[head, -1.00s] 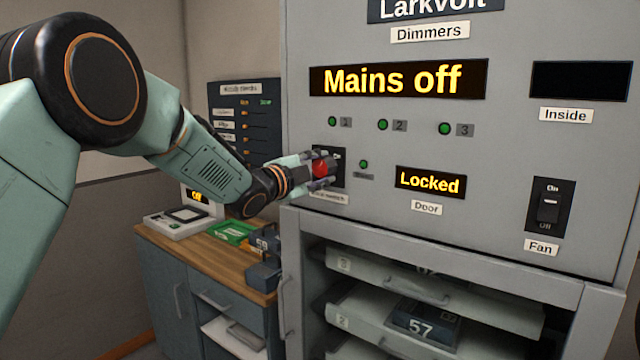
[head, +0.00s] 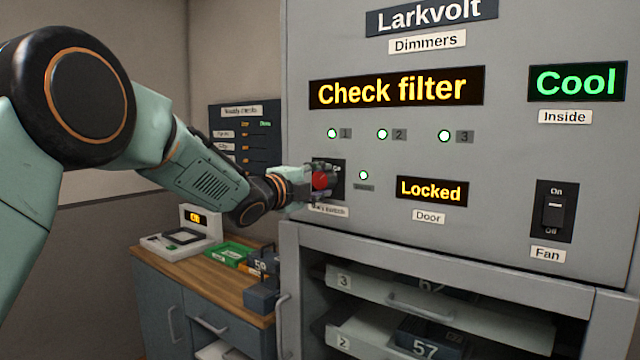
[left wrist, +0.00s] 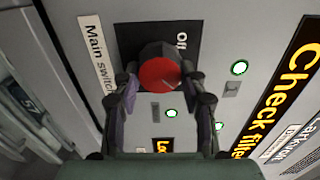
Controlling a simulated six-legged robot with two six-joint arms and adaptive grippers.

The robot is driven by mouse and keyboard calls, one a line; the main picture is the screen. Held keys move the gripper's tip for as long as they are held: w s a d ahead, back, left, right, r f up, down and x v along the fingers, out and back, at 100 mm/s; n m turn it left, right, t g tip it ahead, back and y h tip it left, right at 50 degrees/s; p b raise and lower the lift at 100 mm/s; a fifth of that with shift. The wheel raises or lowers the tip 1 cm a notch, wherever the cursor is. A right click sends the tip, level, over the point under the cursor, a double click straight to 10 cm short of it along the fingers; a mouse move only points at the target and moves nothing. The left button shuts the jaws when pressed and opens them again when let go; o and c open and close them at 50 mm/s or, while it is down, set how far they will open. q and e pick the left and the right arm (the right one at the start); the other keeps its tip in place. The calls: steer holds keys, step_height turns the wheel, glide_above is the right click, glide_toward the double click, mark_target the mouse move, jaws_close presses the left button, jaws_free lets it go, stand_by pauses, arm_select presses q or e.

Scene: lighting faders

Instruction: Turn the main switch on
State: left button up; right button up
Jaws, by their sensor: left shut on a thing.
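The main switch is a red-faced rotary knob (head: 320,181) on a black plate on the grey dimmer cabinet. In the left wrist view the red knob (left wrist: 159,74) sits between my left fingers, beside the "Main switch" label (left wrist: 96,58). My left gripper (head: 318,182) is shut on the knob, its fingers at either side. The main display (head: 394,90) reads "Check filter". The numbered lamps (head: 382,134) and the small lamp (head: 363,175) beside the switch are lit. My right gripper is not in view.
The door display (head: 431,190) reads "Locked" and the inside display (head: 576,82) reads "Cool". A fan rocker switch (head: 554,211) is at the right. Below are drawers (head: 440,296). A wooden-topped cabinet (head: 190,266) with trays stands at the left.

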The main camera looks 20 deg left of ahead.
arm_select(q)
steer(key=o, duration=1.2)
steer(key=shift+c, duration=0.2)
steer(key=v, duration=1.2)
